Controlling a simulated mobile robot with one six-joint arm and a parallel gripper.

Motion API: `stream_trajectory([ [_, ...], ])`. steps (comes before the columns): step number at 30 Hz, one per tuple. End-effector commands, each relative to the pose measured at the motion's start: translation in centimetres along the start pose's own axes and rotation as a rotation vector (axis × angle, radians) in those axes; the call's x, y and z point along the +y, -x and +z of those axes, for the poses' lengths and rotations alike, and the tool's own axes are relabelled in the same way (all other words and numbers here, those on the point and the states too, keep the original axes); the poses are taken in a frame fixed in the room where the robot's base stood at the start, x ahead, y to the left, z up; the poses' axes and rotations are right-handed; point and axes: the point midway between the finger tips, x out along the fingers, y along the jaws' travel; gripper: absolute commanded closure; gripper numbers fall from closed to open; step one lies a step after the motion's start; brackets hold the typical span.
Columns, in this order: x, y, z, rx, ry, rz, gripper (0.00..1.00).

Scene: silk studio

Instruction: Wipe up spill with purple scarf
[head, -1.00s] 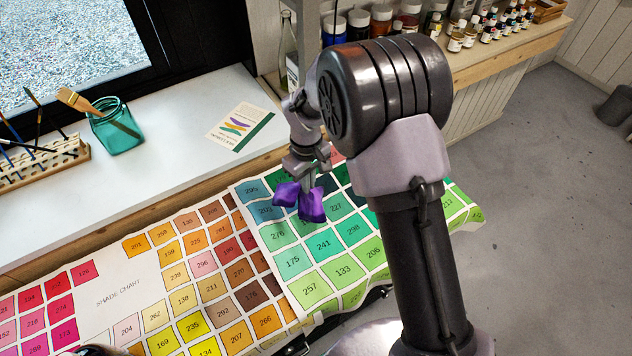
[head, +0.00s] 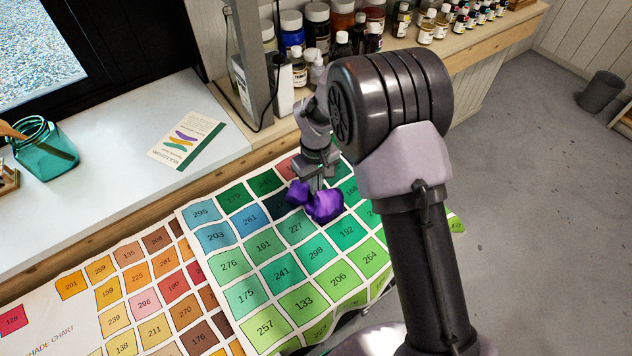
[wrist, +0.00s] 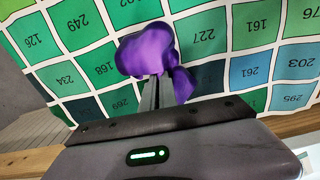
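The purple scarf (head: 324,204) is a crumpled bundle at the end of my gripper (head: 316,180). In the wrist view the scarf (wrist: 146,50) bunches out around the closed fingertips (wrist: 156,92), with a lobe hanging to one side. My gripper is shut on it and holds it over the green part of the shade chart (head: 250,300). I cannot tell whether the scarf touches the chart. No spill can be made out in either view. My arm hides part of the chart and the floor behind it.
A white counter (head: 90,190) runs along the left with a teal jar (head: 45,148) and a leaflet (head: 188,143). Bottles and dye jars (head: 318,25) crowd the back shelf beside a grey post (head: 248,60). Grey floor (head: 540,200) is open at right, with a dark bin (head: 600,92).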

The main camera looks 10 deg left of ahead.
Motion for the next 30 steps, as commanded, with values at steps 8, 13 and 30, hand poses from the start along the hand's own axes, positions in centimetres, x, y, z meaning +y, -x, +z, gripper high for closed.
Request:
stream_trajectory([
  [8, 0.0, -3.7, 0.0, 0.0, 0.0, 0.0, 1.0],
  [13, 0.0, -3.8, 0.0, 0.0, 0.0, 0.0, 1.0],
  [30, 0.0, -3.7, 0.0, 0.0, 0.001, 0.0, 0.27],
])
